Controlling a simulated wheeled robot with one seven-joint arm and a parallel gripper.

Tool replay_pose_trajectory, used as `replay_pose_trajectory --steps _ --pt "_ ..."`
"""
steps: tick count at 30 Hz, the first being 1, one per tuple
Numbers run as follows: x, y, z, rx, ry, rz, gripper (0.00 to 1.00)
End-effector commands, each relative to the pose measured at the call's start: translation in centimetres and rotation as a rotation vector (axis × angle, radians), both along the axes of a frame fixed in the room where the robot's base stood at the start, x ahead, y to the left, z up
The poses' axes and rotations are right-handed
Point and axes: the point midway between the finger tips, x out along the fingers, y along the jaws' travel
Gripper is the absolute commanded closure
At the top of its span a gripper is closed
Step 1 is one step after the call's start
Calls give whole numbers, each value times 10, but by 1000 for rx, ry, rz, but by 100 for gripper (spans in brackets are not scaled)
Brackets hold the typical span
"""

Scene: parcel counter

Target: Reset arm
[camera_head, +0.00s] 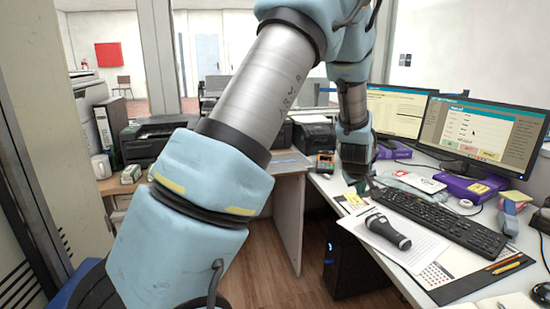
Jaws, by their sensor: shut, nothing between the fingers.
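My arm crosses the middle of the camera_head view, rising from the lower left, bending at the top and coming down above the right-hand desk.
The right desk holds a black keyboard (440,218), a handheld scanner (388,230) on papers, two monitors (485,130) and a purple box (473,188). A card terminal (325,163) stands left of the gripper. A printer (155,138) is at left. Wooden floor (285,292) is clear.

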Motion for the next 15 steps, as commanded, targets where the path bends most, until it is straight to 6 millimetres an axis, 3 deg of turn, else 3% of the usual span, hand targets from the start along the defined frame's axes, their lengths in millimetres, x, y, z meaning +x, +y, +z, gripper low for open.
replay_pose_trajectory --steps 1,3,5,9,12,15 --pt "1 40 10 40 21 10 100" --pt "-7 91 18 104 60 2 100" --pt "-19 133 24 157 96 -10 100" --pt "-63 225 37 269 189 -49 100" --pt "-103 279 43 333 259 -84 100" --pt "-142 318 46 380 322 -120 100"
